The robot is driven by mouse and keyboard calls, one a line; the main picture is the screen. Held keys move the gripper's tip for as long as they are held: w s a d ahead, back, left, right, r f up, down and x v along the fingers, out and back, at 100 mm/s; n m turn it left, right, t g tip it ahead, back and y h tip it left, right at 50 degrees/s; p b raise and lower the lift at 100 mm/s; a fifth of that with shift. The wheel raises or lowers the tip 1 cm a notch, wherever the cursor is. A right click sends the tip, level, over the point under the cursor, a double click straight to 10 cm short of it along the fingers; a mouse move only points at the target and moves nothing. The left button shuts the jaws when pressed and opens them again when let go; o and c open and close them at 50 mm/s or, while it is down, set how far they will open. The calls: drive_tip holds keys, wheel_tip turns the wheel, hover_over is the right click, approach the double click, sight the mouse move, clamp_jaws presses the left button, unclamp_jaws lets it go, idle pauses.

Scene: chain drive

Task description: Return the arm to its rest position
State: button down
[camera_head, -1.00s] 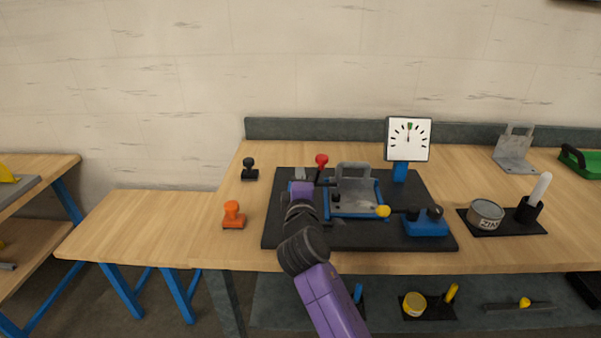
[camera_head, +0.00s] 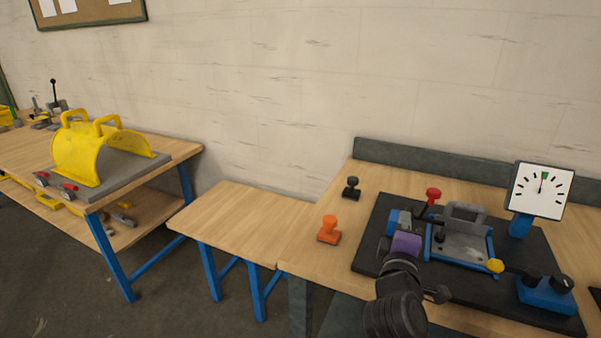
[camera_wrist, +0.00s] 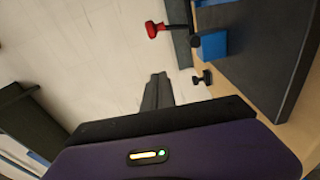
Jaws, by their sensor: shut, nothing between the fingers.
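My arm reaches up from the bottom of the head view, and its purple wrist (camera_head: 405,243) is over the front left part of the black fixture board (camera_head: 370,255). In the wrist view my gripper (camera_wrist: 158,82) has its dark fingers together with nothing between them. The fingertips are hidden behind the wrist in the head view. A red-knobbed lever (camera_head: 433,195) and a blue block (camera_head: 399,220) are just beyond the wrist. The wrist view also shows the red knob (camera_wrist: 152,29) and the blue block (camera_wrist: 212,45), apart from the fingers.
A grey bracket in a blue frame (camera_head: 462,240) and a dial gauge (camera_head: 541,190) stand on the board. An orange stamp (camera_head: 329,230) and a black stamp (camera_head: 351,187) stand left of it. A clear low table (camera_head: 240,215) and a bench with a yellow guard (camera_head: 88,155) are further left.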

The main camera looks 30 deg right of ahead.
drive_tip(key=w+a+r+m+t+y, duration=0.1)
drive_tip(key=w+a+r+t+y, duration=0.1)
drive_tip(key=a+r+t, duration=0.15)
drive_tip(key=s+a+f+m+t+y, duration=0.1)
drive_tip(key=s+a+f+t+y, duration=0.1)
drive_tip(key=s+a+f+y, duration=0.4)
drive_tip(key=s+a+f+m+t+y, duration=0.15)
drive_tip(key=s+a, duration=0.25)
drive_tip(key=a, duration=0.4)
drive_tip(key=s+a+f+m+g+y, duration=0.1)
drive_tip(key=s+a+f, duration=0.1)
drive_tip(key=s, duration=0.7)
drive_tip(key=s+a+f+m+g+y, duration=0.1)
drive_tip(key=s+a+f+m, duration=0.1)
drive_tip(key=s, duration=0.7)
drive_tip(key=s+a+f+m+g+y, duration=0.1)
drive_tip(key=s+a, duration=0.3)
drive_tip(key=s, duration=0.5)
drive_tip(key=shift+a+f+g+y, duration=0.25)
drive_tip(key=shift+f+g+y, duration=0.2)
drive_tip(key=shift+f+g, duration=0.2)
